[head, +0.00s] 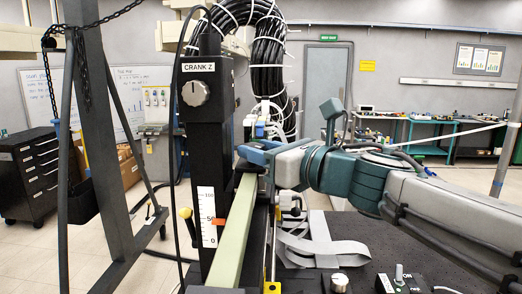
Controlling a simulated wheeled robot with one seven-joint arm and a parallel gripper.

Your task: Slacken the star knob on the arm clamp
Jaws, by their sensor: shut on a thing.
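My arm comes in from the lower right, and its end reaches the black vertical column. My gripper (254,154) is at the far end of the pale green beam (234,232), close beside the column's right side. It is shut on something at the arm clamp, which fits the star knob. The knob itself is hidden or too small to make out, and most of the clamp is covered by my gripper and wrist. The pale green beam runs from the clamp toward me, past a white scale with a red pointer (219,222).
The black column (204,130) carries a "CRANK Z" dial (194,93). A thick black cable bundle (268,60) hangs behind my gripper. A dark frame with a chain (95,130) stands at left. Grey ribbon cable (318,245) and a small control box (398,280) lie on the dark tabletop (365,235).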

